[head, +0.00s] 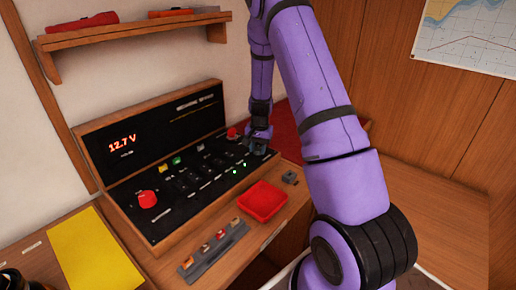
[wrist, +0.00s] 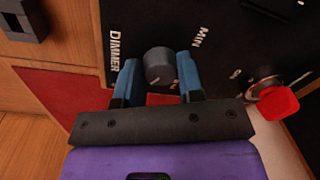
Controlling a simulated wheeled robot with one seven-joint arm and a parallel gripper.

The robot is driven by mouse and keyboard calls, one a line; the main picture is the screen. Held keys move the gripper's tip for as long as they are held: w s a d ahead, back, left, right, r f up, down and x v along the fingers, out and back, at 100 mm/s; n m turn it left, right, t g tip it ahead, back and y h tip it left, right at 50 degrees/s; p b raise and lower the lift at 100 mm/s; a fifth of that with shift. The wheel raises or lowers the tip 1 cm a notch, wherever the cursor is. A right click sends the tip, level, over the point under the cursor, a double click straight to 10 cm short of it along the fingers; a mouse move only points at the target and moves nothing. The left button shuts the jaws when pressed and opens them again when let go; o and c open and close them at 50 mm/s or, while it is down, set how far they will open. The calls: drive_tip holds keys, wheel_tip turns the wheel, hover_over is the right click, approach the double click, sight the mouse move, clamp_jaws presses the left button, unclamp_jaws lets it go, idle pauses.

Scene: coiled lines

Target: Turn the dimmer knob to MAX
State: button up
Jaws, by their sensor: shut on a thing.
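The dimmer knob (wrist: 159,67) is a round grey knob on the black switch panel (head: 190,183). In the wrist view the word DIMMER is beside it at left and MIN at upper right. No MAX mark is readable, and I cannot make out where the knob points. My gripper (wrist: 161,78) has its blue fingers on either side of the knob and is shut on it. In the head view my gripper (head: 258,143) is at the right end of the panel and hides the knob.
A red knob (head: 147,198) is at the panel's left; another red knob (wrist: 277,103) is near my gripper. A lit 12.7 V display (head: 122,143) stands behind. A red tray (head: 262,201), a grey fuse strip (head: 213,250) and a yellow sheet (head: 93,252) lie in front.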

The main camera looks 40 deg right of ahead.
sight(259, 149)
drive_tip(key=o, duration=0.9)
drive_tip(key=shift+r, duration=0.1)
drive_tip(key=r, duration=1)
drive_tip(key=shift+s+d+r, duration=0.15)
drive_tip(key=shift+s+r, duration=0.05)
drive_tip(key=shift+r, duration=0.1)
drive_tip(key=s+a+r+n+t, duration=0.1)
drive_tip(key=s+a+r+n, duration=0.1)
drive_tip(key=s+a+r, duration=0.4)
drive_tip(key=s+a+r+n+t, duration=0.1)
drive_tip(key=s+a+r+n, duration=0.15)
drive_tip(key=r, duration=0.45)
drive_tip(key=s+a+r+n+t, duration=0.1)
drive_tip(key=s+a+r, duration=0.2)
drive_tip(key=a+r, duration=0.35)
drive_tip(key=s+a+r+n, duration=0.1)
drive_tip(key=s+a, duration=0.1)
drive_tip(key=s, duration=0.4)
drive_tip(key=s+a+r+n+t, duration=0.1)
drive_tip(key=s+a+r+n, duration=0.1)
drive_tip(key=s, duration=0.5)
drive_tip(key=s+a+r+n, duration=0.2)
drive_tip(key=s+a, duration=0.1)
drive_tip(key=s, duration=0.3)
drive_tip(key=shift+s+r+t, duration=0.15)
drive_tip(key=shift+s+t, duration=0.25)
